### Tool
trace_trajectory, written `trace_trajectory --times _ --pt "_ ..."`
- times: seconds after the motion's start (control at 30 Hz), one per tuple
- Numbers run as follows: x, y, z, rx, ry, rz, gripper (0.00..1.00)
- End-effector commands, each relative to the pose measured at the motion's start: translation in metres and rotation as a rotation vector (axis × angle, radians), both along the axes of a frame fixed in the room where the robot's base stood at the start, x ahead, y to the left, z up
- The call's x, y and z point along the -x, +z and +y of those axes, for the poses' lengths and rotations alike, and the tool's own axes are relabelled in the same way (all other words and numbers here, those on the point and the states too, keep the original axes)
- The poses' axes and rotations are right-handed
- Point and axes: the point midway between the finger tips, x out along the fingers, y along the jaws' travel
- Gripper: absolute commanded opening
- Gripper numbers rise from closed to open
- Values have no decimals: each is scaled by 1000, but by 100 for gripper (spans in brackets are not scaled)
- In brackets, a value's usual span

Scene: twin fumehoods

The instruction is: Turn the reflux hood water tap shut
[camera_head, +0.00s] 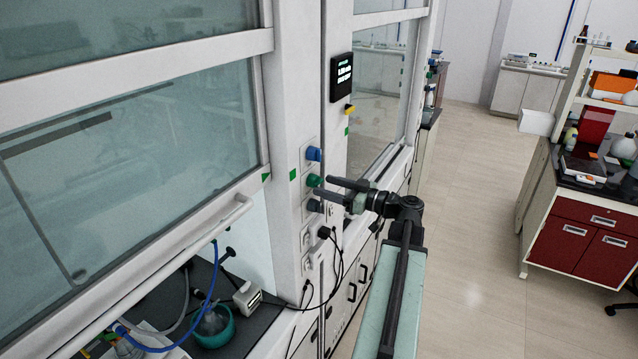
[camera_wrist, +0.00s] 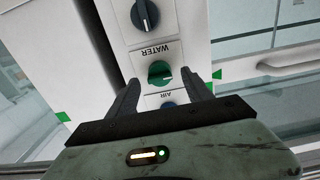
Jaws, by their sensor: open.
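The green water tap (camera_head: 314,180) is the middle of three knobs on the white post between the hoods. In the wrist view the green knob (camera_wrist: 160,73) has a "WATER" label beside it, upside down. Its grip bar lies roughly crosswise in that picture. My gripper (camera_head: 325,187) is in front of the knob column, its fingers pointing at the post. In the wrist view my gripper (camera_wrist: 162,82) is open, with one finger on each side of the green knob. I cannot tell whether either finger touches it.
A blue air knob (camera_head: 313,154) is above the green one and a dark knob (camera_head: 314,205) below. Black plugs and cables (camera_head: 325,232) hang lower on the post. The left hood's sash handle (camera_head: 205,235) is nearby. The floor (camera_head: 475,200) to the right is clear.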

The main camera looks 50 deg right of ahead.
Motion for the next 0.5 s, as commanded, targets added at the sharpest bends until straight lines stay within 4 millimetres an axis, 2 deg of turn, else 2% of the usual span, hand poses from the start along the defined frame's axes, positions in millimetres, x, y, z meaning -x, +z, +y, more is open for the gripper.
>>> trace_trajectory --times 0.1,0.2,0.5 --pt "-20 0 4 0 1 0 59" --pt "-30 0 6 0 -1 0 59" --pt "-34 0 7 0 -3 0 59"
